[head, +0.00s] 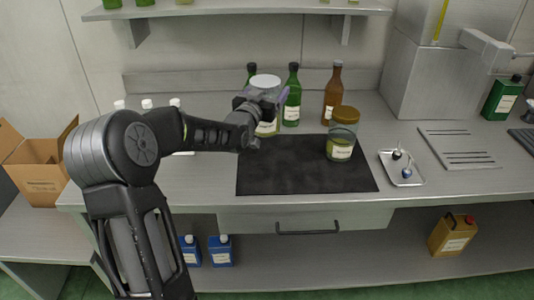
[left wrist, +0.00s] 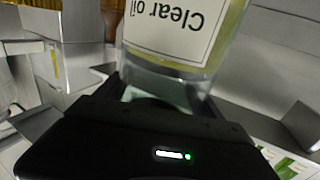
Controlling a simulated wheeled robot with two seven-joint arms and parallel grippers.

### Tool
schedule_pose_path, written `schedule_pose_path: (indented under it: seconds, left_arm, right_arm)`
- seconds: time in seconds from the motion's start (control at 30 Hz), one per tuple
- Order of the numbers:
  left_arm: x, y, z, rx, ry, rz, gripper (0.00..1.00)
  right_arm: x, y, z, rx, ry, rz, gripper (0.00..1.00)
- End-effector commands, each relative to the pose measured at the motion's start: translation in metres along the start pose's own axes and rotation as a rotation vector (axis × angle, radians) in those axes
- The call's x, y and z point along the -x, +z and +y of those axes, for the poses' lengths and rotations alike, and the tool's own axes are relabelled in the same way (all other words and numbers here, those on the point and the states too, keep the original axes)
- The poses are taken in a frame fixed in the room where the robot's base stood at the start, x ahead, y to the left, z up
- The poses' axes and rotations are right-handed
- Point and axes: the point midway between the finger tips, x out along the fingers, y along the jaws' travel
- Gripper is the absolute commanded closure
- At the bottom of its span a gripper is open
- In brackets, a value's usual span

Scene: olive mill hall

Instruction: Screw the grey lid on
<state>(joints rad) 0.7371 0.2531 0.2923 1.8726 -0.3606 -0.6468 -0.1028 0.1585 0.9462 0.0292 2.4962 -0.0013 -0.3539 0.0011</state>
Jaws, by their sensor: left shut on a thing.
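A clear jar (head: 267,129) with a pale label stands at the back left of the black mat. In the left wrist view the jar (left wrist: 190,55) appears upside down, its label reading "Clear oil". The grey lid (head: 265,80) is at the top of the jar, its pale top face showing. My left gripper (head: 260,104) is shut on the grey lid, its fingers on either side. The gripper hides the joint between lid and jar, so I cannot tell how the lid sits on the rim. My right gripper is in neither view.
A jar with a gold lid (head: 343,135) stands on the right of the black mat (head: 300,178). Green and brown bottles (head: 332,95) stand behind. A small tray (head: 402,170) lies right of the mat. The mat's front is clear.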

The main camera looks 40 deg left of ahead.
Motion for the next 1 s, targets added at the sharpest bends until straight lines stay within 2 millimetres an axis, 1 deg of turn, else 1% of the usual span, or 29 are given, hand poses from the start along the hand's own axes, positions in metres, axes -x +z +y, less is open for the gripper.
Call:
schedule_pose_path:
  seconds: [0.07,0.2,0.27,0.5,0.6,0.9,1.0]
  left_arm:
    - [0.000,-0.003,0.000,-0.001,0.000,0.007,1.00]
    - [-0.001,0.003,0.000,0.000,0.001,0.005,1.00]
    - [-0.001,0.010,0.000,0.001,0.001,0.003,1.00]
    - [-0.001,0.046,0.001,0.001,0.001,0.004,1.00]
    - [-0.001,0.053,0.000,-0.001,0.001,0.006,1.00]
    - [-0.001,0.055,0.000,-0.001,0.001,0.007,1.00]
    - [-0.001,0.060,0.000,0.000,0.001,0.005,1.00]
  right_arm:
    - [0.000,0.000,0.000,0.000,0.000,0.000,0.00]
    - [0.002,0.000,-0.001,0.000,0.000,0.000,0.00]
    - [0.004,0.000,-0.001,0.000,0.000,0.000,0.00]
    - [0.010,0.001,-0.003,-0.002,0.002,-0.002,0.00]
    - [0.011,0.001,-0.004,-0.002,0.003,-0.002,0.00]
    - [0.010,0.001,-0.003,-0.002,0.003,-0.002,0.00]
    - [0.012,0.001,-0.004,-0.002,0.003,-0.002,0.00]
